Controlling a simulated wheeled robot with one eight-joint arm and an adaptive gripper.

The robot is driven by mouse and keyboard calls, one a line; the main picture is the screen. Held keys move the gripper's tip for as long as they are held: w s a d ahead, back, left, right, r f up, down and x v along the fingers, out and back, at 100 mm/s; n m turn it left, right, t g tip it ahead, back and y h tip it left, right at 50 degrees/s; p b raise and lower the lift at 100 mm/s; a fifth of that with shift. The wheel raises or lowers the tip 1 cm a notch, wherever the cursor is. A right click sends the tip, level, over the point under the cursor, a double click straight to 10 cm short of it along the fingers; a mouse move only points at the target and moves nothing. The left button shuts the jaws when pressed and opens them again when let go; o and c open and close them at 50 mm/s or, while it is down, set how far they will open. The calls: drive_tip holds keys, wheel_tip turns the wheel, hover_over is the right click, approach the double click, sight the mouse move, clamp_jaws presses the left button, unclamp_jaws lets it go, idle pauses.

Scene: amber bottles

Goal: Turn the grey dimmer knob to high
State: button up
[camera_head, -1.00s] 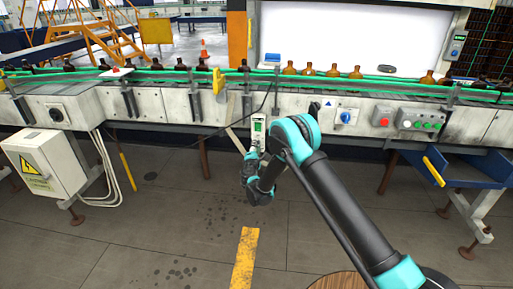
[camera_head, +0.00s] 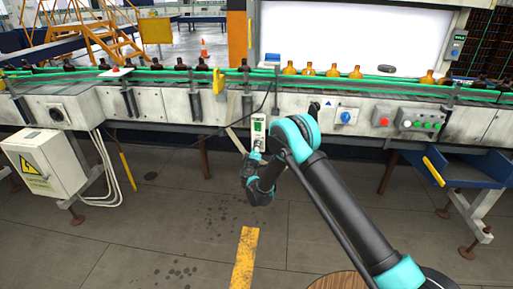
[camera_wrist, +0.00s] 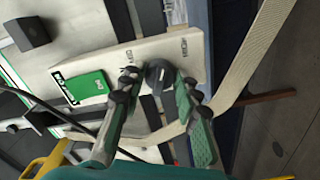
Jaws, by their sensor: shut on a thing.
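The grey dimmer knob (camera_wrist: 158,74) is on a pale control box in the wrist view, near labels too small to read. My gripper (camera_wrist: 156,84) is shut on the knob, one finger on each side. My gripper (camera_head: 258,152) is just below that display there; the knob is too small to make out.
Amber bottles (camera_head: 333,71) stand on the conveyor before a bright white panel (camera_head: 348,38). A blue knob (camera_head: 346,117) and a red button (camera_head: 384,121) are to the right. A grey cabinet (camera_head: 45,165) stands left. The floor in front is mostly clear.

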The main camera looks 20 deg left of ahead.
drive_tip(key=shift+m, duration=0.6)
drive_tip(key=o, duration=1.2)
drive_tip(key=shift+c, duration=0.2)
drive_tip(key=shift+s, duration=0.1)
drive_tip(key=v, duration=1.2)
